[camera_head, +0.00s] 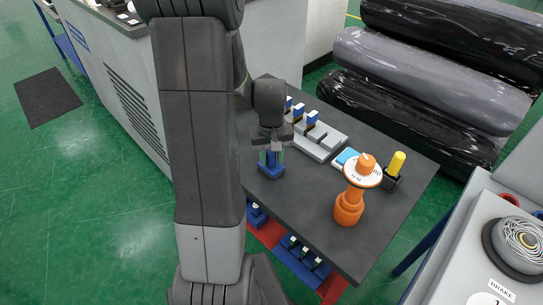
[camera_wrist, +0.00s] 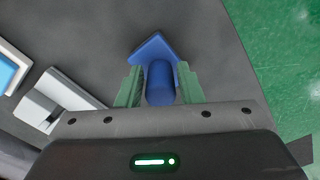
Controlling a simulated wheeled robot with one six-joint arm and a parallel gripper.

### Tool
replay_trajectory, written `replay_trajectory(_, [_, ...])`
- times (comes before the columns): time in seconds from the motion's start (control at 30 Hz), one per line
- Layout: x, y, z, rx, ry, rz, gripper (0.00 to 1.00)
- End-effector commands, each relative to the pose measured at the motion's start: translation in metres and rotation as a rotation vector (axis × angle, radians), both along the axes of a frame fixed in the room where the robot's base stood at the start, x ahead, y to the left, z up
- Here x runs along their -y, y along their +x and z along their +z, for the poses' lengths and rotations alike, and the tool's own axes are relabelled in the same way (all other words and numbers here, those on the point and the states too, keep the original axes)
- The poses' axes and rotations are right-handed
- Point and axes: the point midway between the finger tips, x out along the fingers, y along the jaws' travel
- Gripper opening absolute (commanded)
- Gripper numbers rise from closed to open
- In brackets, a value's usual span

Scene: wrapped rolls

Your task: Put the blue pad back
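A blue pad (camera_head: 271,168) with an upright round knob sits at the left edge of the dark table, under my gripper (camera_head: 271,152). In the wrist view, the pad (camera_wrist: 156,47) has a pointed, arrow-like outline, and its blue knob (camera_wrist: 160,84) stands between the green fingers of my gripper (camera_wrist: 160,80). The fingers are close on both sides of the knob; whether they press on it I cannot tell. The pad appears to rest on the table, but its underside is hidden.
A grey holder (camera_head: 318,137) with several blue-and-white blocks lies right of the pad. Farther right are a light-blue piece (camera_head: 346,157), an orange stand (camera_head: 349,205) with a white disc, and a yellow-topped peg (camera_head: 397,163). The table's (camera_head: 290,215) front area is clear. Wrapped rolls (camera_head: 430,80) lie behind.

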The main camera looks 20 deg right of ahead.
Motion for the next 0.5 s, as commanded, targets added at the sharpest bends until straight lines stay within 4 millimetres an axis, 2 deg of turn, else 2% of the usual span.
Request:
replay_trajectory(0.03, [0.0,0.0,0.0,0.0,0.0,0.0,0.44])
replay_trajectory(0.07, [0.0,0.0,0.0,0.0,0.0,0.0,0.48])
replay_trajectory(0.33, [0.0,0.0,0.001,0.0,0.0,0.0,0.48])
replay_trajectory(0.5, [0.0,0.001,0.011,0.002,-0.001,0.0,0.48])
